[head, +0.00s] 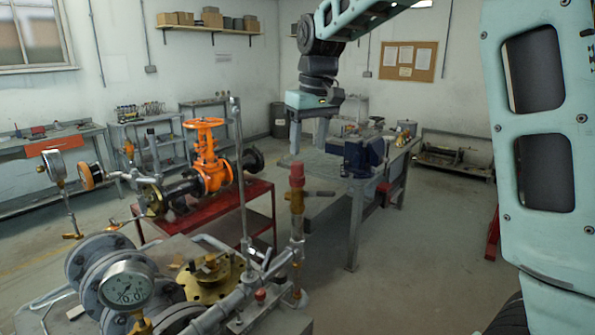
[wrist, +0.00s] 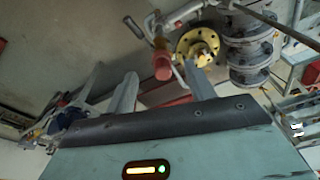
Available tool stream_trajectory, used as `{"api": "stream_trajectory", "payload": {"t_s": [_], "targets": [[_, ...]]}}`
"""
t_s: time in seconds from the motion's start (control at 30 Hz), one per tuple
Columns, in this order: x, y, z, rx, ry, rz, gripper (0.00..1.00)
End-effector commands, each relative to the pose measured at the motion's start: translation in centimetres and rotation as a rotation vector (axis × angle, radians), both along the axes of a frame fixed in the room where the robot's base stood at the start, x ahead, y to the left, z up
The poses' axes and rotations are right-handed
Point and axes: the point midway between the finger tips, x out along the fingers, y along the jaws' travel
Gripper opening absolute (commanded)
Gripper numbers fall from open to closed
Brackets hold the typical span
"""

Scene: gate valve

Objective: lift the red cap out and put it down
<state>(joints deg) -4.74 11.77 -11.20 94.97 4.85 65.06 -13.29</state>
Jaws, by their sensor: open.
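The red cap (head: 297,174) sits upright on top of a brass valve fitting (head: 297,201) on a vertical pipe, right of the front pipework. It also shows in the wrist view (wrist: 163,68), near the gap between my fingertips and beyond them. My gripper (head: 308,148) points down, open and empty, and appears above the cap in the head view. In the wrist view my gripper (wrist: 161,79) has its two grey fingers spread wide. No touch between fingers and cap is visible; the exact height gap is hard to tell.
The fitting's side handle (head: 320,193) sticks out right. A tall thin grey pipe (head: 239,170) rises left of the cap. A pressure gauge (head: 129,285), flanges and an orange gate valve (head: 209,155) stand further left. A bench with a blue vise (head: 362,157) is behind.

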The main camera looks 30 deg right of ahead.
Motion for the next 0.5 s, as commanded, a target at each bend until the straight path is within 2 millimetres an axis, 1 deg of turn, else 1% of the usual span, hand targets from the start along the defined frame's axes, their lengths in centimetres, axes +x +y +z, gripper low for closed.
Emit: {"api": "stream_trajectory", "payload": {"t_s": [0.03,0.1,0.2,0.23,0.3,0.37,0.43,0.5], "targets": [[1.2,-0.2,2.2,-0.003,-0.001,0.016,0.54],[1.9,-0.3,4.7,-0.005,0.008,0.039,0.54],[2.5,-0.2,7.4,-0.007,0.018,0.067,0.54],[2.6,-0.3,8.0,-0.008,0.021,0.073,0.54],[2.7,-0.3,9.1,-0.011,0.027,0.085,0.54],[2.7,-0.2,9.6,-0.011,0.029,0.092,0.54],[2.7,-0.2,9.5,-0.011,0.033,0.096,0.54],[2.8,-0.1,8.7,-0.011,0.034,0.097,0.54]]}}
